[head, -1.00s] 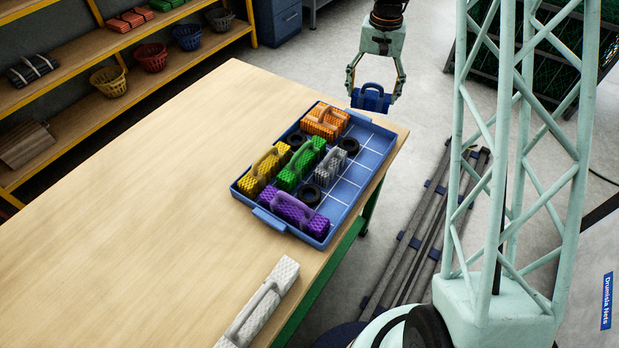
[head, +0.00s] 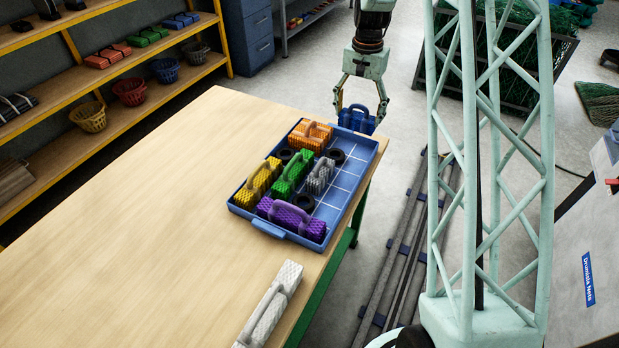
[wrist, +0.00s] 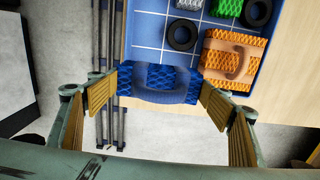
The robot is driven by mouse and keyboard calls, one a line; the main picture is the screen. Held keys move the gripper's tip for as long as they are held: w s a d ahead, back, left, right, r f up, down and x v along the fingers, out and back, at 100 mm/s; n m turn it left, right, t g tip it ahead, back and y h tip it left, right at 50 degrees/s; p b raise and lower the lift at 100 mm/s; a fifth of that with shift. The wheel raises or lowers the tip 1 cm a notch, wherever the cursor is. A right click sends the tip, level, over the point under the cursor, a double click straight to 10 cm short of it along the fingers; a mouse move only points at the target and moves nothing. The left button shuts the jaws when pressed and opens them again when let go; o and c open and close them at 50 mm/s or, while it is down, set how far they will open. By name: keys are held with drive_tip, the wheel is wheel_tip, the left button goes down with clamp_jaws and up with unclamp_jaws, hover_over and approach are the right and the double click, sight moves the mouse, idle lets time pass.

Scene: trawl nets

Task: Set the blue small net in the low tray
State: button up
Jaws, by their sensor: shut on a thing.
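My gripper (head: 358,113) is shut on the blue small net (head: 355,118), a bundle with a handle on top. It holds the net at the far right end of the low tray (head: 268,230); in the head view the net overlaps the tray's far corner. In the wrist view the blue net (wrist: 160,82) sits between the fingers, overlapping the tray's edge. I cannot tell its height above the tray. The blue tray has white grid lines and lies on the table. Its right-hand column of cells is bare.
In the tray lie orange (head: 311,134), yellow (head: 259,180), green (head: 291,174), grey (head: 320,175) and purple (head: 291,216) nets and black rings (head: 336,156). A white net (head: 272,305) lies on the wooden table (head: 130,210). Shelves with baskets stand at the left.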

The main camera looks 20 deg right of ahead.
sight(356, 129)
drive_tip(key=shift+f+b, duration=0.4)
drive_tip(key=shift+f, duration=2.7)
drive_tip(key=shift+f, duration=0.15)
drive_tip(key=shift+f, duration=1.75)
drive_tip(key=shift+f+b, duration=0.15)
drive_tip(key=shift+b, duration=0.2)
drive_tip(key=o, duration=0.9)
drive_tip(key=shift+r+p, duration=0.8)
drive_tip(key=shift+r, duration=5.4)
